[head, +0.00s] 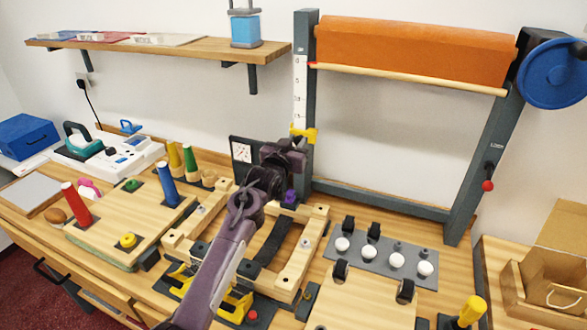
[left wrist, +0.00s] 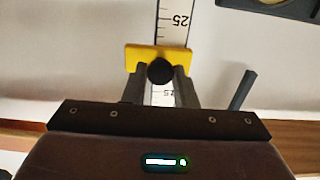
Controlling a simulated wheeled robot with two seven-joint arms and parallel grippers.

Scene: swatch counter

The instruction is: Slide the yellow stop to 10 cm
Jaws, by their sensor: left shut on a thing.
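The yellow stop (head: 305,134) sits low on the white scale (head: 299,82) on the roller frame's left post, below the visible numbers. In the left wrist view the yellow stop (left wrist: 142,58) carries a round black knob (left wrist: 160,72). The scale there (left wrist: 172,25) reads upside down, with 25 on one side of the stop and a partly hidden number, seemingly 15, on the other. My left gripper (head: 297,144) is at the stop. Its fingers (left wrist: 160,82) are shut on the knob from both sides. My right gripper is out of view.
An orange roll (head: 415,50) with a blue wheel (head: 552,73) spans the frame top. A wall shelf (head: 170,48) is at upper left. Wooden fixtures (head: 318,225) and a grey plate with white knobs (head: 380,262) crowd the bench below my arm. Coloured cones (head: 167,185) stand left.

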